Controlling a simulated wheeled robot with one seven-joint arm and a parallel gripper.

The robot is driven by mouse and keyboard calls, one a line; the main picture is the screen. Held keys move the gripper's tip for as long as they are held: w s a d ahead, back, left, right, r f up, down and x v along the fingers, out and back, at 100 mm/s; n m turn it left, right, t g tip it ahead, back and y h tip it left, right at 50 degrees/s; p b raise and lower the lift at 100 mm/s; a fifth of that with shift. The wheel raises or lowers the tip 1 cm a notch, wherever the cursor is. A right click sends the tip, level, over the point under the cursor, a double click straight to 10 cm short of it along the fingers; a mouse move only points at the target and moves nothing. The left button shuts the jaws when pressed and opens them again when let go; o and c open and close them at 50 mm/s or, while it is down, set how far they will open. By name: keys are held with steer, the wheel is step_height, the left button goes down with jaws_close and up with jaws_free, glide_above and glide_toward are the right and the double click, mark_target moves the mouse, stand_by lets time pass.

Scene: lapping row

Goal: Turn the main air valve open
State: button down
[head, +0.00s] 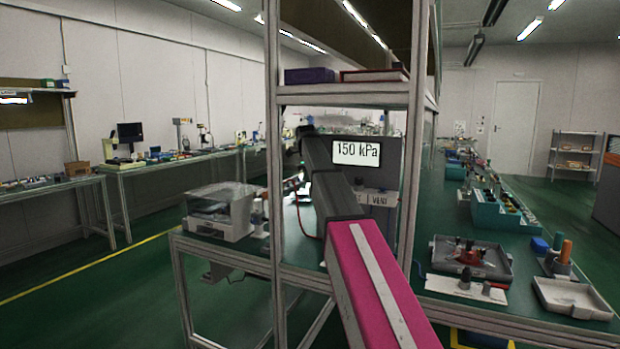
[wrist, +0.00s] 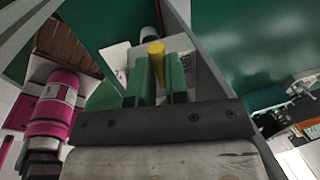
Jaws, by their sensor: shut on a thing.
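In the wrist view my gripper (wrist: 159,68) has two green fingers shut on a yellow handle (wrist: 156,49). The handle stands between the fingertips, in front of a pale grey part with dark lettering. It looks like the main air valve's handle, but its label is not readable and I cannot tell how far it is turned. In the head view a grey box carries a pressure display (head: 357,154) reading 150 kPa. My pink arm reaches up towards this box, and my gripper and the valve are hidden there.
A metal frame post (head: 273,190) stands close left of my arm, with another on its right. A clear-lidded case (head: 222,211) is on the left of the green bench. An open grey case (head: 471,258) and a pale tray (head: 572,298) lie on the right.

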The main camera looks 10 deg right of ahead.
steer(key=c, duration=1.1)
jaws_free()
steer(key=shift+r, duration=0.1)
steer(key=r, duration=0.4)
steer(key=s+r, duration=0.1)
steer(key=r, duration=0.2)
steer(key=shift+s+a+r, duration=0.1)
steer(key=shift+a, duration=0.3)
